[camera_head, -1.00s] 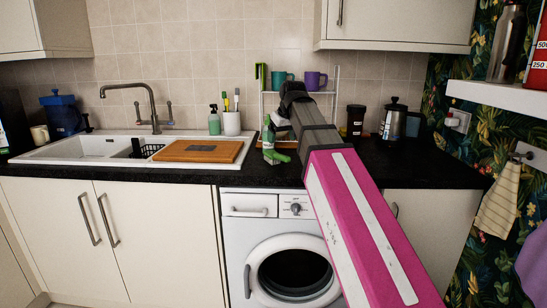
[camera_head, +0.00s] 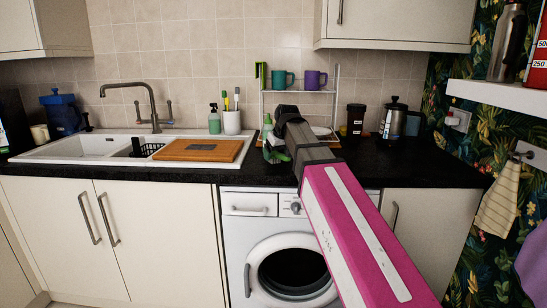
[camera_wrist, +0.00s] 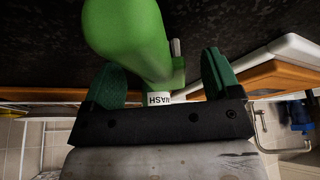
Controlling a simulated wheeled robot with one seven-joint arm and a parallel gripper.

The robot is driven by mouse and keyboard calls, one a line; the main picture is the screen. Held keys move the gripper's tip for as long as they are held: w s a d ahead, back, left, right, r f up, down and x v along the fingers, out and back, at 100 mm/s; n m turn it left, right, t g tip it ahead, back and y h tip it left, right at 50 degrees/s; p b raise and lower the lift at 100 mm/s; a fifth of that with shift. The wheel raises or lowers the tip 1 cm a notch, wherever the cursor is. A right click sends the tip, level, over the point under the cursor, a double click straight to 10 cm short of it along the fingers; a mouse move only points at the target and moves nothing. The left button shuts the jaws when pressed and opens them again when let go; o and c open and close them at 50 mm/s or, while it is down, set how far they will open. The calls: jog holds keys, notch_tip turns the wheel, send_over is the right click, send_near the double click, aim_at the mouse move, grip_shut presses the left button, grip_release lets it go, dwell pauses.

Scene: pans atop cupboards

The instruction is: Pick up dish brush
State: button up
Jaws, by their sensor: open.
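Brush-like items stand in a white cup (camera_head: 232,122) behind the sink: a green one (camera_head: 226,102) and a white-and-yellow one (camera_head: 237,97). A green item (camera_head: 261,74), possibly a brush, is upright at the left end of the rack top. I cannot tell surely which is the dish brush. My gripper (camera_head: 277,153) is open low over the worktop, to the right of the cup and chopping board. In the wrist view its green fingers (camera_wrist: 163,75) stand apart, with a green bottle (camera_wrist: 130,38) labelled WASH in view between and beyond them. My arm hides part of the rack.
A wooden board (camera_head: 200,150) lies across the sink's right end. A soap bottle (camera_head: 214,120) stands left of the cup. The wire rack (camera_head: 336,85) holds a teal mug (camera_head: 283,80) and purple mug (camera_head: 315,80). A black tumbler (camera_head: 355,120) and metal pot (camera_head: 393,120) stand at right.

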jog(key=c, duration=1.2)
jog(key=shift+r, duration=0.75)
notch_tip(320, 180, up, 2)
jog(key=shift+r, duration=0.25)
jog(key=s+a+r, duration=0.2)
jog(key=a, duration=0.1)
jog(key=s+a+r, duration=0.2)
jog(key=s+a, duration=0.1)
jog(key=s+a+r, duration=0.2)
jog(key=a+r, duration=0.1)
jog(key=shift+s, duration=0.15)
